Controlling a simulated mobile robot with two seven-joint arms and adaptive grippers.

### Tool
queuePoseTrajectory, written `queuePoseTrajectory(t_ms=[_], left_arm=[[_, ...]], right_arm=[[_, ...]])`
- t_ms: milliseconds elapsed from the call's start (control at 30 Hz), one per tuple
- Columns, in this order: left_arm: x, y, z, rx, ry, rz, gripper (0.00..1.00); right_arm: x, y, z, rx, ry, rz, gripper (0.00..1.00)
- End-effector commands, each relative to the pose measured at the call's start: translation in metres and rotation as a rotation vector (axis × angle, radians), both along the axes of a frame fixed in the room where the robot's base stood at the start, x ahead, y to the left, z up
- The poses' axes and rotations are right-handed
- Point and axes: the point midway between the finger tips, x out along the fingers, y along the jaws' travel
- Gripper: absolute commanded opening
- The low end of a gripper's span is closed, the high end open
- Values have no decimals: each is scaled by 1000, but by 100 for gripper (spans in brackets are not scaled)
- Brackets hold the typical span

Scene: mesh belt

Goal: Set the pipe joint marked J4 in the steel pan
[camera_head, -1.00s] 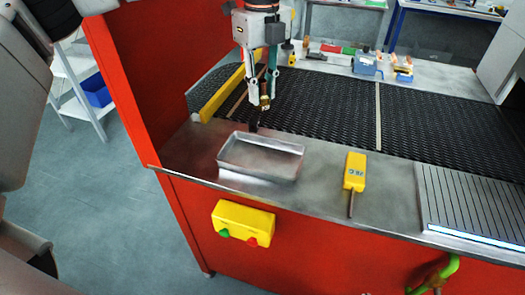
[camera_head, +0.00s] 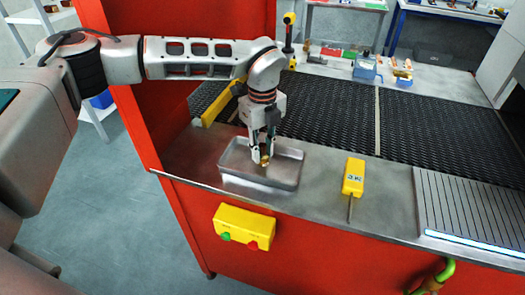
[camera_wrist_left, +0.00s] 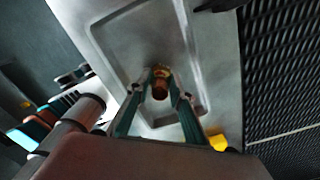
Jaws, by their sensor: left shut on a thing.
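The steel pan (camera_head: 287,176) sits on the metal ledge in front of the mesh belt; it also shows in the left wrist view (camera_wrist_left: 115,50). My left gripper (camera_head: 263,160) is over the pan's interior, pointing down. It is shut on a small brass pipe joint (camera_head: 265,161), which also shows between the fingers in the left wrist view (camera_wrist_left: 161,82). I cannot tell whether the joint touches the pan floor, and no J4 mark is readable on it. My right gripper is not in view.
A yellow tool (camera_head: 353,178) with a thin metal tip lies on the ledge right of the pan. A yellow box with green and red buttons (camera_head: 244,227) is on the red front. The black mesh belt (camera_head: 330,115) runs behind. A slatted metal plate (camera_head: 470,205) is at right.

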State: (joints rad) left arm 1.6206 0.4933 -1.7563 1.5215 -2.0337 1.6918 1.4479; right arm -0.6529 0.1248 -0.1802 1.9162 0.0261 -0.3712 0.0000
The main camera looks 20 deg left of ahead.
Motion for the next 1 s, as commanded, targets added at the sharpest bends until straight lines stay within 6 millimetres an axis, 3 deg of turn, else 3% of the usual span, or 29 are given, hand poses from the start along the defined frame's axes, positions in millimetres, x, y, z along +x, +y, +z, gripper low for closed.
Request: queuePoseTrajectory(t_ms=[100,467,500,567,1000], left_arm=[[0,0,-10,0,0,1,0],[0,0,-14,-1,-1,0,0],[0,0,-14,0,0,0,26],[0,0,-13,0,0,0,38],[0,0,-8,0,0,0,38]], right_arm=[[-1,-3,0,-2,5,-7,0],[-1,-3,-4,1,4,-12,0],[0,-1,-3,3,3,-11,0],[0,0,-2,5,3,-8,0],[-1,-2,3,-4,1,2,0]])
